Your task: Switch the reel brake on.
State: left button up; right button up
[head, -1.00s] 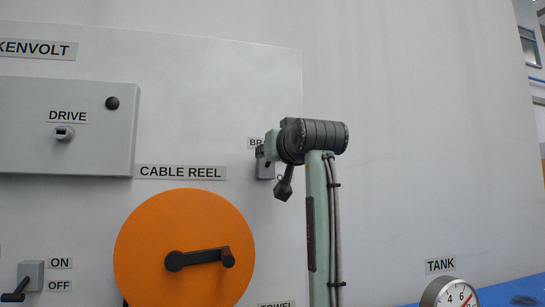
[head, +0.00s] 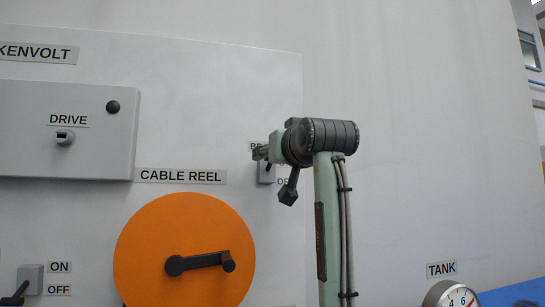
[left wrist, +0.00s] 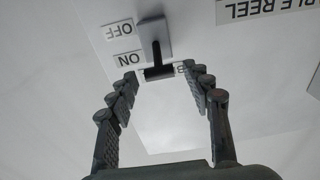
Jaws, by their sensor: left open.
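The reel brake switch is a small grey box (head: 265,173) on the white panel, right of the orange cable reel (head: 186,235). My left gripper (head: 258,153) is in front of its upper part and hides part of its labels. In the left wrist view, which is upside down, the switch box (left wrist: 153,34) carries a dark lever (left wrist: 158,72). The lever's crossbar lies beside the ON label (left wrist: 128,58), away from the OFF label (left wrist: 118,30). My open left gripper (left wrist: 160,76) has a fingertip on either side of the crossbar in the picture; contact cannot be told. My right gripper is out of view.
A grey drive box (head: 90,150) is at upper left. Another ON/OFF switch (head: 30,280) is at lower left, its lever pointing down. A tank gauge (head: 452,295) is at lower right.

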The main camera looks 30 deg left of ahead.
pick_arm(q)
jog(key=v, duration=0.9)
jog(key=shift+s+d, duration=0.2)
jog(key=shift+s, duration=0.05)
